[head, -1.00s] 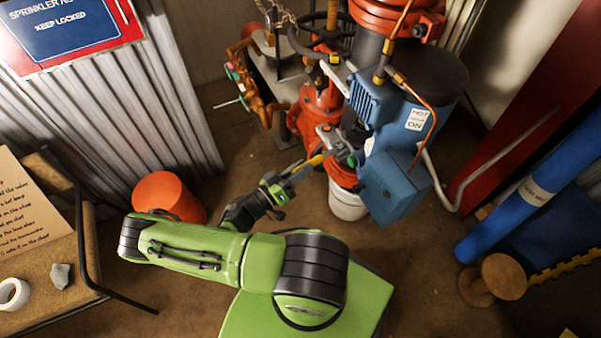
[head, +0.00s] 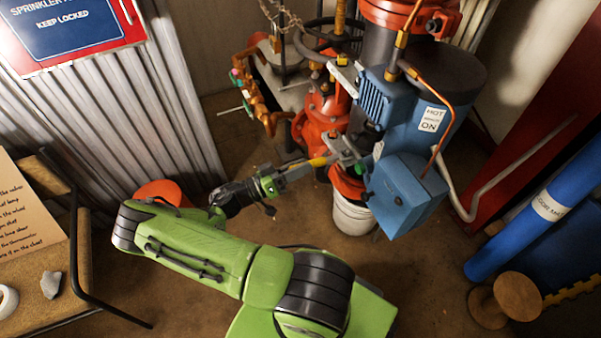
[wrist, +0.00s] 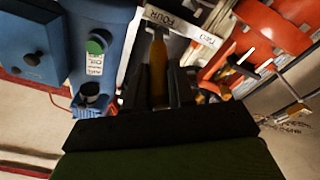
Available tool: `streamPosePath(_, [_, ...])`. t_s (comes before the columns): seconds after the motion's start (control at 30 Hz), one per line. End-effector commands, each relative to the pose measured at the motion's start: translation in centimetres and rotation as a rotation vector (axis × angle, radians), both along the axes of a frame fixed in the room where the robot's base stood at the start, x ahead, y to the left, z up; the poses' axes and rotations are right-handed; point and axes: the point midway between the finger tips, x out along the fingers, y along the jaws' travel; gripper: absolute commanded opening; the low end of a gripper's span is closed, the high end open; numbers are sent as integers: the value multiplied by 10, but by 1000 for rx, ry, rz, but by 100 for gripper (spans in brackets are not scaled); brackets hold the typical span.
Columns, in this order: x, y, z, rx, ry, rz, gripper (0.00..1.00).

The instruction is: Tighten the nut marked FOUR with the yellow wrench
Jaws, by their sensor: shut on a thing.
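My gripper (head: 303,168) is shut on the yellow wrench (head: 319,161), whose yellow handle (wrist: 158,72) stands between the dark fingers in the wrist view. The wrench points right, toward the grey flange (head: 347,150) between the red valve body and the blue machine. A white plate marked FOUR (wrist: 165,20) lies across the far end of the handle in the wrist view. The wrench's head and the nut are hidden or too small to make out, so I cannot tell whether they are engaged.
A blue box (head: 405,190) sits close right of the flange, and a white bucket (head: 354,213) stands below. The red valve body (head: 325,112) is behind. A plate marked TWO (wrist: 208,38) is beside FOUR. An orange bucket (head: 163,192) stands behind my arm.

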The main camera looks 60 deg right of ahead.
Motion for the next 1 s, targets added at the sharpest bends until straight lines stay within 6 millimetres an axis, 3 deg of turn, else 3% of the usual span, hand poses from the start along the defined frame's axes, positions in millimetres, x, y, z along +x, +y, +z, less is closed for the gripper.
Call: streamPosePath(1.0, [23,-20,-2,-4,-2,-215,0])
